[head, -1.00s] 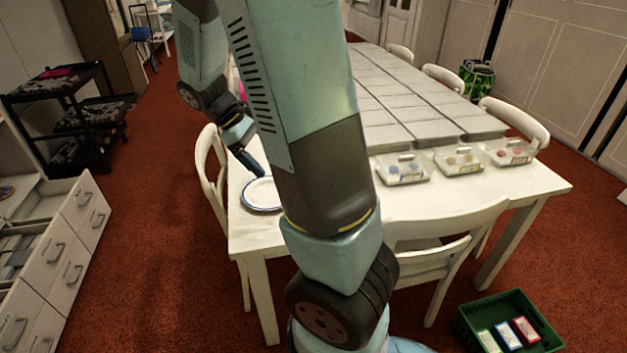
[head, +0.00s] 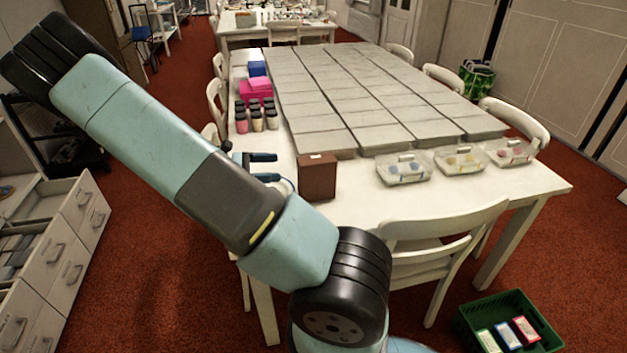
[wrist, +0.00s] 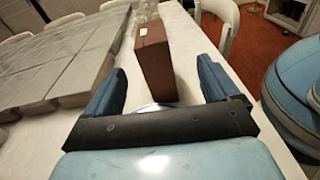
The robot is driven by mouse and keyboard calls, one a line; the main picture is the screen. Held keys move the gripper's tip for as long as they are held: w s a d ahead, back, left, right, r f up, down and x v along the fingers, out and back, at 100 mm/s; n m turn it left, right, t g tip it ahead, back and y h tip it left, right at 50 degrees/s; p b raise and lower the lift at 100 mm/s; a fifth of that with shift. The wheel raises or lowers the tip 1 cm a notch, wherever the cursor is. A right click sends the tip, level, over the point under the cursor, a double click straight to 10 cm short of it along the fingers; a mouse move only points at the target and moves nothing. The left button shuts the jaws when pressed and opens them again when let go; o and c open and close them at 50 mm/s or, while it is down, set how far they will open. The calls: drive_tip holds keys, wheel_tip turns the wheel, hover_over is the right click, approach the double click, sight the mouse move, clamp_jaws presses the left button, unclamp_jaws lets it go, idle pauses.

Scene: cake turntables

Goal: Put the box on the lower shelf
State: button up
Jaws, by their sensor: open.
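A brown upright box (head: 317,177) stands on the white table (head: 370,205), in front of the grey slabs. My gripper (head: 270,168) is open and empty at the table's left side. Its fingers point at the box, with a small gap between the fingertips and the box. In the wrist view the box (wrist: 155,62) appears between the two open fingers (wrist: 162,66), just beyond them. A black shelf cart (head: 75,155) stands at the left.
A white blue-rimmed plate (head: 286,185) lies by my gripper. Jars (head: 257,121) and a pink box (head: 256,88) stand behind it. Clear boxes (head: 460,160) line the table's right. A chair (head: 440,235), a green crate (head: 510,320) and open drawers (head: 30,235) surround the free red floor.

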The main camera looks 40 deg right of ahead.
sight(314, 159)
drive_tip(key=shift+n+h, duration=0.4)
drive_tip(key=shift+h, duration=0.3)
drive_tip(key=x, duration=0.9)
drive_tip(key=w+x, duration=0.1)
drive_tip(key=x, duration=0.3)
drive_tip(key=shift+s+d+f, duration=0.1)
drive_tip(key=shift+d+f, duration=0.25)
drive_tip(key=shift+d, duration=0.2)
drive_tip(key=shift+c, duration=0.4)
clamp_jaws()
